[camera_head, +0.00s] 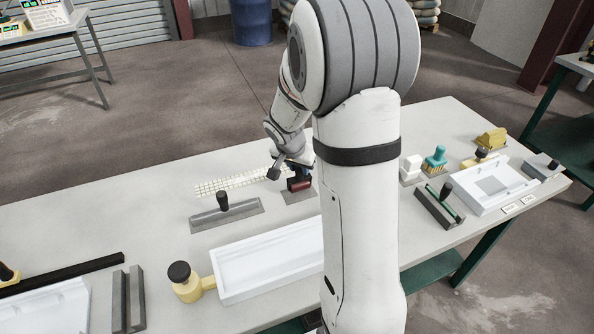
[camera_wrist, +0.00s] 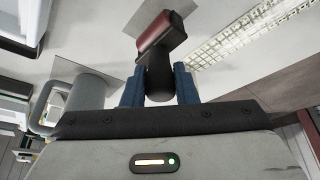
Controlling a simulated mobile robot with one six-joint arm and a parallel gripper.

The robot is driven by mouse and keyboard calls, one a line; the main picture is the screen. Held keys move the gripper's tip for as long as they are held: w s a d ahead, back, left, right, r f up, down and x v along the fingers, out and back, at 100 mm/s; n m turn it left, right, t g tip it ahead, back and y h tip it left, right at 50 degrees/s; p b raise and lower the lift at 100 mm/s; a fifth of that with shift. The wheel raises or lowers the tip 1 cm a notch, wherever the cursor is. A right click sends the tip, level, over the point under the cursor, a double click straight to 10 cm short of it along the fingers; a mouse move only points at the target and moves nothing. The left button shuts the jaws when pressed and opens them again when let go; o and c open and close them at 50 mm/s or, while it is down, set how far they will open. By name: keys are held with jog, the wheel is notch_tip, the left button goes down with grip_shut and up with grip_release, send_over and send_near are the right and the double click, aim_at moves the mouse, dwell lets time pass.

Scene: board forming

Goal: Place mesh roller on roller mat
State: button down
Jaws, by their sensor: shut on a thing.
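The mesh roller (camera_head: 300,184) has a dark red drum and a black handle. My gripper (camera_head: 290,170) is shut on its handle. In the wrist view, the blue fingers (camera_wrist: 159,88) are on either side of the black handle, with the red drum (camera_wrist: 157,31) beyond the fingertips. The grey roller mat (camera_head: 291,198) lies flat on the white table, just under and in front of the roller. The roller is over or at the mat; I cannot tell whether they touch. My arm hides part of the area to the right.
A white mesh strip (camera_head: 235,183) lies left of the mat. A grey float with a black handle (camera_head: 225,213) lies in front of it. A white tray (camera_head: 265,262) and a yellow tool (camera_head: 184,284) are nearer. Brushes, blocks and another tray (camera_head: 496,187) stand at the right.

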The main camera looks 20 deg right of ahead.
jog(key=shift+f, duration=0.75)
jog(key=shift+f+b, duration=0.2)
jog(key=shift+b, duration=0.1)
jog(key=c, duration=1.1)
grip_release()
jog(key=shift+c, duration=0.2)
jog(key=shift+r, duration=0.1)
jog(key=shift+r+p, duration=0.1)
jog(key=shift+p, duration=0.2)
